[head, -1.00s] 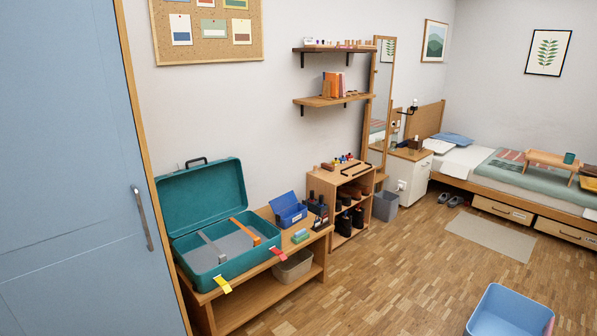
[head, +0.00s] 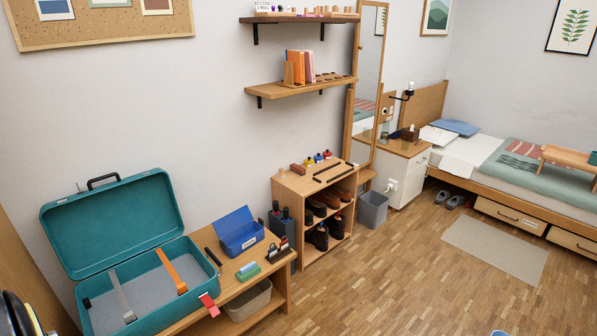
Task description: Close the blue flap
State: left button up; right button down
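A small blue box (head: 243,241) stands on the wooden bench, to the right of the teal suitcase. Its blue flap (head: 234,222) is raised, tilted back towards the wall, so the box is open. A pale label shows on the front of the box. Neither of my grippers shows in the head view. A dark rounded shape at the lower left edge may be part of my arm; I cannot tell.
An open teal suitcase (head: 175,246) fills the bench's left part. Green and blue blocks (head: 248,270) and a dark brush rack (head: 278,250) lie near the box. A shoe shelf (head: 283,206) stands to the right.

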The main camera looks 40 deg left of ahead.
aim_at(230, 222)
jog(key=u, duration=0.4)
jog(key=i, duration=1.7)
jog(key=u, duration=1)
